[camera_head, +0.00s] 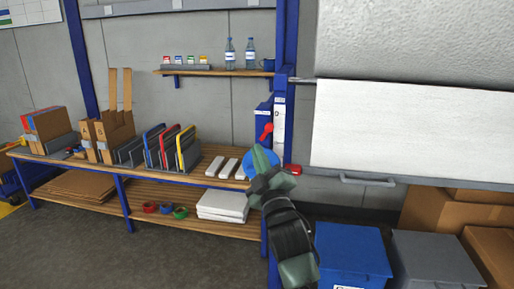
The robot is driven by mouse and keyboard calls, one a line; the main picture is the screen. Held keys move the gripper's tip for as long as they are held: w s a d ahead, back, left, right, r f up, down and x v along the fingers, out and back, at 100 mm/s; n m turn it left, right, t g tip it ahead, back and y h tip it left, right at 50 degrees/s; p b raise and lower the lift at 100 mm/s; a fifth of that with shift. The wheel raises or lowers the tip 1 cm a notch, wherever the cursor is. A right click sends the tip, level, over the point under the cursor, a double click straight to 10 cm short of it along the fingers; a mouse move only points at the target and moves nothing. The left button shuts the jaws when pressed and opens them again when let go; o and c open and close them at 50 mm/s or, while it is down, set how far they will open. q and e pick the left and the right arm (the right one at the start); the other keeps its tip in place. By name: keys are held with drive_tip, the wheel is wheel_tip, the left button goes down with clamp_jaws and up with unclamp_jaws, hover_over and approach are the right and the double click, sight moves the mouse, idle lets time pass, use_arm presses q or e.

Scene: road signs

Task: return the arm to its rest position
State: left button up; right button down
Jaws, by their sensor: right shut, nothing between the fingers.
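My right arm rises from the bottom of the head view, and its grey-green gripper (262,152) points up at the right end of the wooden workbench (222,183). The gripper is shut with nothing between its fingers. A round blue thing (249,162) shows behind the fingers and is partly hidden by them. I cannot tell whether the gripper touches it. A red thing (267,131) shows just above the fingertips. My left gripper is not in view.
The bench holds dividers with coloured edges (188,148), cardboard boxes (113,135) and white blocks (229,168). A shelf (215,73) with bottles is above. A white board (405,130) hangs at the right, above a blue bin (350,255) and a grey bin (437,260). Open floor lies front left.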

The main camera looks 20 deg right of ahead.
drive_tip(key=shift+d+f, duration=0.15)
drive_tip(key=shift+f, duration=0.05)
drive_tip(key=shift+r, duration=0.1)
drive_tip(key=a+f+m+g+y, duration=0.15)
drive_tip(key=f+g, duration=0.25)
drive_tip(key=f, duration=1.5)
drive_tip(key=a+f+g+y, duration=0.1)
drive_tip(key=a+f+g, duration=0.15)
drive_tip(key=f, duration=1.65)
drive_tip(key=s+f+m+g, duration=0.1)
drive_tip(key=s+f+g, duration=0.1)
drive_tip(key=s+f, duration=0.45)
drive_tip(key=s+f+m+g, duration=0.1)
drive_tip(key=s+f+g, duration=0.2)
drive_tip(key=f, duration=0.7)
drive_tip(key=s+f+m+g, duration=0.1)
drive_tip(key=s+f+g, duration=0.2)
drive_tip(key=s+f, duration=1.05)
drive_tip(key=s+f+m+g, duration=0.1)
drive_tip(key=s+f+g, duration=0.3)
drive_tip(key=s+f, duration=0.95)
drive_tip(key=s+d+m+g, duration=0.1)
drive_tip(key=s+d+g, duration=0.1)
drive_tip(key=s, duration=1.9)
drive_tip(key=shift+f+m+g, duration=0.25)
drive_tip(key=shift+m+g, duration=0.1)
drive_tip(key=shift+g, duration=0.1)
